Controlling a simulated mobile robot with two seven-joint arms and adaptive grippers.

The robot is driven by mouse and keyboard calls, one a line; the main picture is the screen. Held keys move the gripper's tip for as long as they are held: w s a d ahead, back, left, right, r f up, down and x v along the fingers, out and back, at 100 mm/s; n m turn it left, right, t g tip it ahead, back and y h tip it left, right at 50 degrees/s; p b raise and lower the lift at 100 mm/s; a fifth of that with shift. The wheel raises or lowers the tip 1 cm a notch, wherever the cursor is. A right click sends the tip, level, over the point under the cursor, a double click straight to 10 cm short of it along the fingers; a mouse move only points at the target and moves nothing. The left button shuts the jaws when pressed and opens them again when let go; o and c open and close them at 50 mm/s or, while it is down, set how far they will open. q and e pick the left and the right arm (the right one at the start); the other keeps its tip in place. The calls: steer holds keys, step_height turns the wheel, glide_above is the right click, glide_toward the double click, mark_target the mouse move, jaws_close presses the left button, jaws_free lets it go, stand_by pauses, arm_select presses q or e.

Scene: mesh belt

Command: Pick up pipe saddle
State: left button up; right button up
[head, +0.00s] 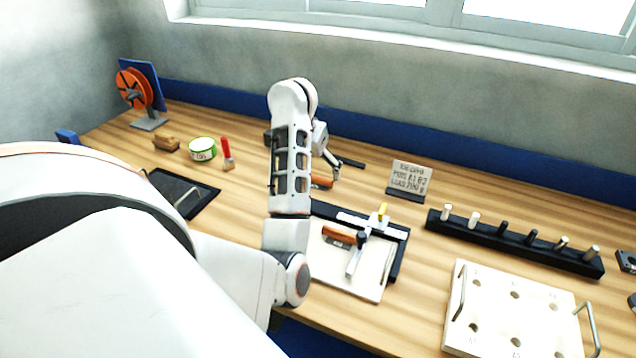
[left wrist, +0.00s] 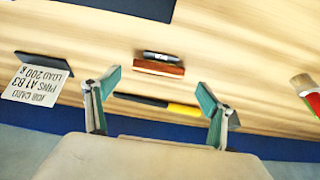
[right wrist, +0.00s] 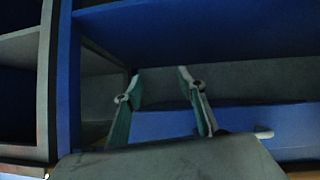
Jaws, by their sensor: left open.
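I cannot pick out the pipe saddle for certain. A small dark bracket-like part (head: 627,262) lies at the right edge of the head view, partly cut off; it may be the saddle. My left gripper (head: 330,163) is over the back middle of the table, partly hidden by its own arm. In the left wrist view its teal fingers (left wrist: 158,82) are apart and empty. A black and yellow tool (left wrist: 155,103) and a red-brown block with a dark strip (left wrist: 158,67) show below them. My right gripper (right wrist: 160,77) is open and empty, facing blue panels.
A pale board with holes and wire handles (head: 515,300) lies at the front right. Behind it stands a black rack of pegs (head: 515,243). A job card (head: 410,178) stands at the back. A white board (head: 350,270) bears tools. An orange spool (head: 133,89) stands far left.

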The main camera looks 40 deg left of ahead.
mark_target(318, 177)
arm_select(q)
steer(key=x, duration=0.2)
steer(key=shift+w+d+f, duration=0.1)
steer(key=shift+w+f, duration=0.05)
steer(key=shift+f, duration=0.2)
steer(key=shift+w+f, duration=0.2)
steer(key=shift+f, duration=0.25)
steer(key=c, duration=1.3)
arm_select(e)
steer(key=shift+w+a, duration=0.3)
arm_select(q)
steer(key=shift+w, duration=0.1)
